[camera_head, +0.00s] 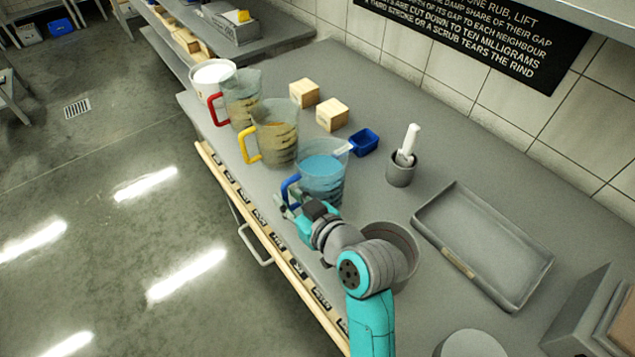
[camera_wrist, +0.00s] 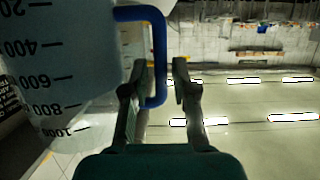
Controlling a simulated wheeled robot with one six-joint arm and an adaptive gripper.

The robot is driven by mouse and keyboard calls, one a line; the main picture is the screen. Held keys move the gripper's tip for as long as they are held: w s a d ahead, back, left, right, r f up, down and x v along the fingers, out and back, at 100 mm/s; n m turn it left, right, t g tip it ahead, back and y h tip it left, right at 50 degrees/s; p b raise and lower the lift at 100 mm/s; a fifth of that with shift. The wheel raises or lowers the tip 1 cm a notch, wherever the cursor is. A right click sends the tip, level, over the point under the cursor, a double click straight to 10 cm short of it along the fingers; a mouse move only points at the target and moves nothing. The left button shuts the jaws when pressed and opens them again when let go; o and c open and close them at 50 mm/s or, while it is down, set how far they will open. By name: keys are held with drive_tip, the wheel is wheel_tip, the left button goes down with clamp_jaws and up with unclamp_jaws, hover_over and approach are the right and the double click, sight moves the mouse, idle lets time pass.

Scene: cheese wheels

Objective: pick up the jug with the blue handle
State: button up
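The jug with the blue handle (camera_head: 322,178) stands on the grey counter, a clear measuring jug with blue liquid inside. Its blue handle (camera_head: 289,187) faces the counter's front edge. My gripper (camera_head: 288,202) is at the handle. In the wrist view the jug's marked wall (camera_wrist: 60,60) fills the left side. There the blue handle (camera_wrist: 158,50) lies between the two fingers of my gripper (camera_wrist: 163,75). The fingers are apart, with a gap visible between the handle and the right finger. In the head view my wrist partly hides the gripper.
A jug with a yellow handle (camera_head: 275,135) and one with a red handle (camera_head: 242,98) stand farther left. A blue scoop (camera_head: 364,141), a small grey pot (camera_head: 400,175) and a grey tray (camera_head: 482,245) lie to the right. A round grey container (camera_head: 404,240) sits beside my arm.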

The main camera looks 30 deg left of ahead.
drive_tip(key=shift+x, duration=0.95)
clamp_jaws()
drive_tip(key=shift+r, duration=0.2)
